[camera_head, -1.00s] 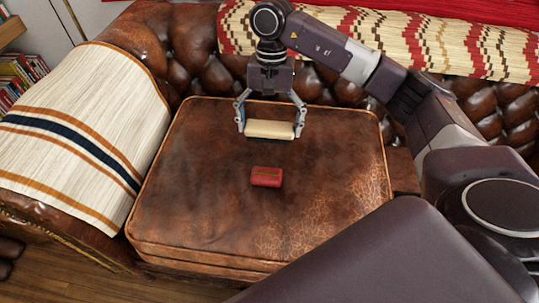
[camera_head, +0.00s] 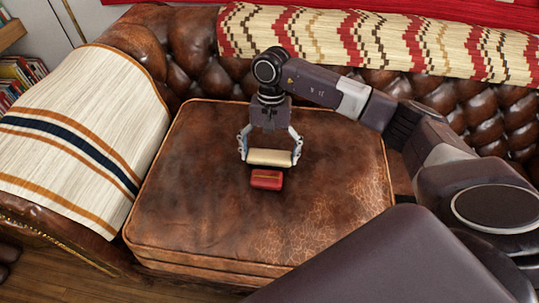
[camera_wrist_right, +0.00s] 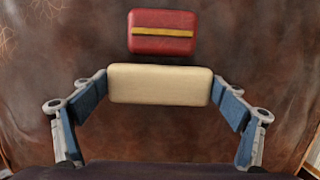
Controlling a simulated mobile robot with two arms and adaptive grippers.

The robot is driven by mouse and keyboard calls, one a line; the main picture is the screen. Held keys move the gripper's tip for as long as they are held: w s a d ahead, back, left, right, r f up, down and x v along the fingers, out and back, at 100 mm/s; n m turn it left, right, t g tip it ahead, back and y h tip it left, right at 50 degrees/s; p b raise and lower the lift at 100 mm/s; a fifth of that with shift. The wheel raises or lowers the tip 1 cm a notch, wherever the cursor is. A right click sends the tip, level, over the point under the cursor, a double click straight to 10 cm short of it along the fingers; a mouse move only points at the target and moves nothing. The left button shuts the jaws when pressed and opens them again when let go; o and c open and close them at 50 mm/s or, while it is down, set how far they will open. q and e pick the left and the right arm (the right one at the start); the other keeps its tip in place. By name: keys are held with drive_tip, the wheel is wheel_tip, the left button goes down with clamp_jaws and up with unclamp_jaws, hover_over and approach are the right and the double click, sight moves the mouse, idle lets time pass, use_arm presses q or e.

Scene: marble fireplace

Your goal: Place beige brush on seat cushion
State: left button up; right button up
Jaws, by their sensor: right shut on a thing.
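The beige brush (camera_head: 270,157) is a pale rounded block held crosswise in my right gripper (camera_head: 270,153). The gripper is shut on its two ends. In the right wrist view the brush (camera_wrist_right: 160,83) sits between the blue finger pads. The brown leather seat cushion (camera_head: 190,190) lies below it; the brush is over its middle, low, and I cannot tell if it touches the leather. My left gripper is not in view.
A red block with a yellow stripe (camera_head: 266,180) lies on the cushion just in front of the brush. A striped throw (camera_head: 85,130) covers the left armrest, and a patterned blanket (camera_head: 380,42) covers the backrest. The cushion's left and front parts are clear.

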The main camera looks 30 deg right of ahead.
sight(270, 149)
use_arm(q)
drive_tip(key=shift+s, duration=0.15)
use_arm(e)
drive_tip(key=shift+f, duration=0.1)
drive_tip(key=o, duration=0.9)
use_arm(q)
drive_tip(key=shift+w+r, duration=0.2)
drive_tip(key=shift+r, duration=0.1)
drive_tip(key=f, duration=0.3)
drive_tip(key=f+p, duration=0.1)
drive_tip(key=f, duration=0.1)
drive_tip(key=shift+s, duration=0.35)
use_arm(e)
drive_tip(key=r, duration=0.4)
drive_tip(key=w+d+r, duration=0.1)
drive_tip(key=r, duration=0.7)
drive_tip(key=shift+w+d, duration=0.15)
drive_tip(key=shift+w, duration=0.2)
